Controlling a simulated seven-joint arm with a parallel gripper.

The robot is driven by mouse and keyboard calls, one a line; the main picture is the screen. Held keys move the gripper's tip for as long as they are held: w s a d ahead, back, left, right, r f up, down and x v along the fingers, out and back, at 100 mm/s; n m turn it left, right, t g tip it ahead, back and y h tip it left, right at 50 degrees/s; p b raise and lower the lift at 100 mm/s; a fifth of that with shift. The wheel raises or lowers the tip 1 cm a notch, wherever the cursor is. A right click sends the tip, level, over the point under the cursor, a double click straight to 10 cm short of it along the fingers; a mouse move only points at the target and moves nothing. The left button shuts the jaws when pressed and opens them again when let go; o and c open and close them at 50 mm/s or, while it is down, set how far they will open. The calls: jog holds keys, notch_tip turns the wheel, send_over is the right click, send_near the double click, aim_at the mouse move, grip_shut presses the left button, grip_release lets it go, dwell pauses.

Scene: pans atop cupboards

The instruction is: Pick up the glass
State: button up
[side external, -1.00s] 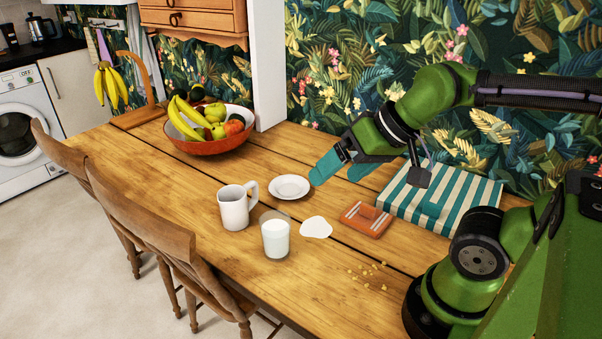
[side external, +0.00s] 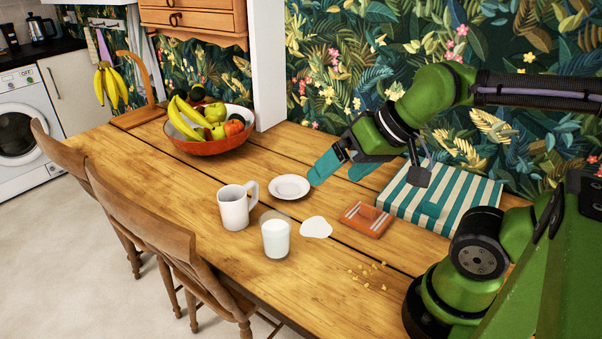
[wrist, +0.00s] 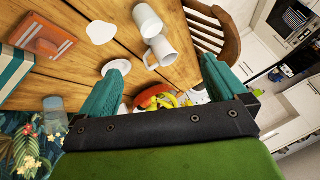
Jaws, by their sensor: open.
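A clear glass of milk (side external: 276,239) stands upright on the wooden table, in front of the white mug. It also shows at the top of the wrist view (wrist: 147,19). My gripper (side external: 342,171) is open and empty, above the back part of the table, behind and to the right of the glass and well apart from it. In the wrist view, its two teal fingers (wrist: 163,66) are spread wide with nothing held between them. A bluish see-through vessel (wrist: 54,113) shows at the wrist view's left; I cannot tell exactly what it is.
A white mug (side external: 234,208) and saucer (side external: 289,187) stand near the glass. A fruit bowl (side external: 210,146) stands at back left; chairs (side external: 150,235) line the front edge.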

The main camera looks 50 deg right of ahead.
jog(key=n+g+h, duration=0.2)
jog(key=n+g, duration=0.1)
jog(key=g, duration=0.4)
send_over(276, 231)
jog(key=w+d, duration=0.2)
notch_tip(276, 231, down, 4)
jog(key=shift+w+d+f, duration=0.1)
jog(key=shift+f, duration=4.05)
jog(key=shift+w+d+f, duration=0.1)
jog(key=shift+f, duration=4.05)
jog(key=shift+r, duration=0.1)
jog(key=c, duration=1.4)
